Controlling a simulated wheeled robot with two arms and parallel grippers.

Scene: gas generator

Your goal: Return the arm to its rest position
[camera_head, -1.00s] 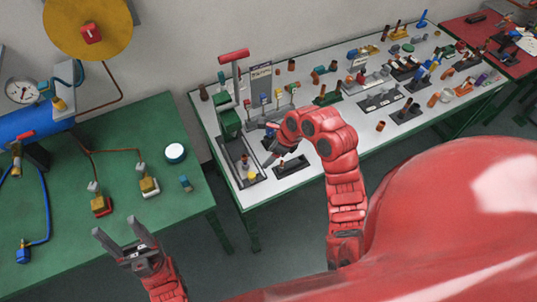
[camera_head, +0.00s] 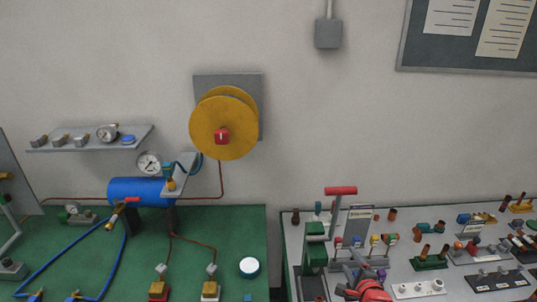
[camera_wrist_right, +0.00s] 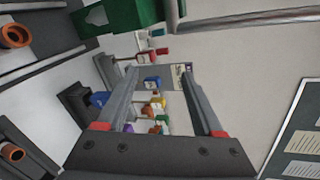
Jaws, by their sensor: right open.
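My right arm's red wrist (camera_head: 372,291) shows at the bottom edge of the head view, over the grey table. Its gripper (camera_head: 355,262) is beside the green press (camera_head: 315,252) with the red handle. In the right wrist view the gripper (camera_wrist_right: 168,75) has its two fingers spread wide, with nothing between them. Several small coloured parts on a stand (camera_wrist_right: 154,104) show behind the gap. Most of the right arm is hidden below the frame. My left gripper is out of view.
The grey table (camera_head: 405,273) is crowded with small fittings. A yellow reel (camera_head: 205,134) hangs on the wall. The air above the tables is clear.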

